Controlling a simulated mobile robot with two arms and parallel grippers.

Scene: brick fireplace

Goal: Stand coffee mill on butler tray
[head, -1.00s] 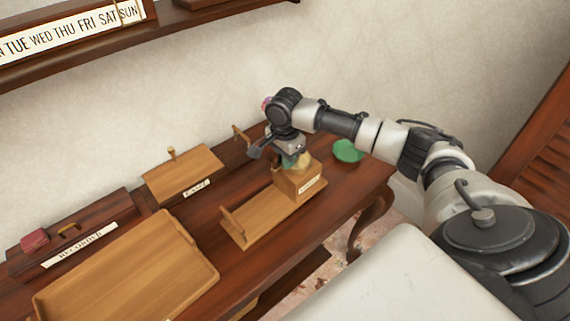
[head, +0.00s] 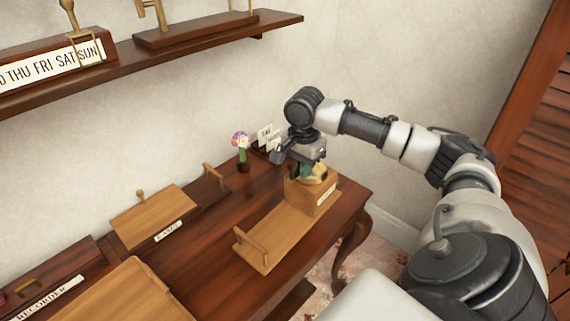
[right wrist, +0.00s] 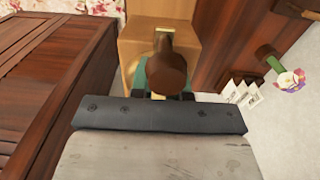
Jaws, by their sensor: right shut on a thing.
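The coffee mill (head: 312,197) is a pale wooden box with a label and a rounded brass-coloured top. It appears upright at the far right end of the butler tray (head: 268,240), a narrow wooden tray with a raised handle. I cannot tell whether its base touches the tray. My right gripper (head: 306,161) is shut on the top of the mill, coming from above, and hides part of it. In the right wrist view the mill's box (right wrist: 155,25) shows behind a dark brown knob (right wrist: 166,70). My left gripper is not in view.
A vase with a pink flower (head: 241,150) and a card holder (head: 266,138) stand behind the mill near the wall. Wooden boards (head: 155,215) sit left on the dark table (head: 200,245). A wall shelf (head: 160,60) hangs above. The table's right edge is close.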

